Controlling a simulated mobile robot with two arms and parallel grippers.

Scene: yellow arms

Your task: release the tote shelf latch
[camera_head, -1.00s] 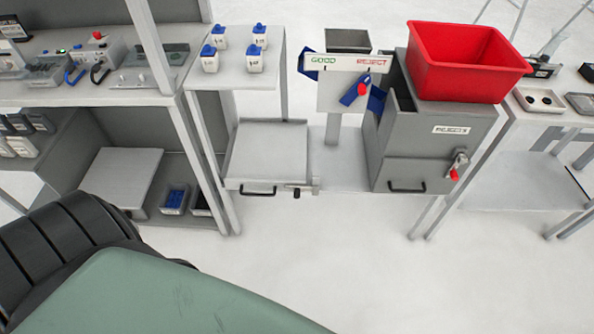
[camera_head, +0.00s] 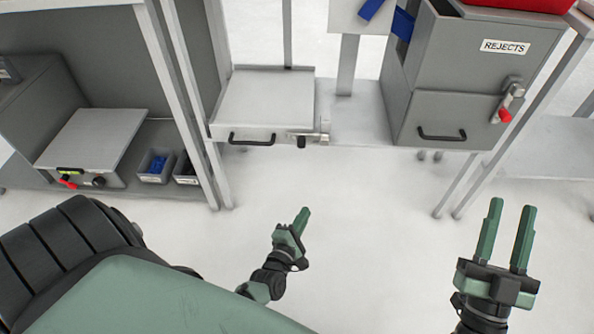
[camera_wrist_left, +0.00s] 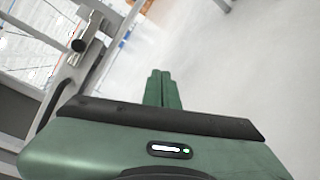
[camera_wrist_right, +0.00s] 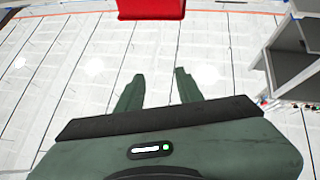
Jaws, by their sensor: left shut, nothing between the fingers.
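The tote shelf (camera_head: 265,98) is a light grey pull-out tray with a black bar handle (camera_head: 252,140) on its front. At its front right corner sits the latch (camera_head: 323,130), a small metal fitting with a black knob (camera_head: 301,142). A black round knob (camera_wrist_left: 78,45) and a dark bar also show at the upper left of the left wrist view. My left gripper (camera_head: 304,211) is shut and empty, in front of the shelf and apart from the latch. Its fingers are together in the left wrist view (camera_wrist_left: 161,74). My right gripper (camera_head: 511,204) is open and empty at the right.
A grey rejects cabinet (camera_head: 440,85) with a red-tipped latch (camera_head: 507,105) stands right of the shelf. A frame post (camera_head: 172,80) stands at its left. Farther left are a grey box (camera_head: 92,140) and small bins (camera_head: 157,163). The floor in front is clear.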

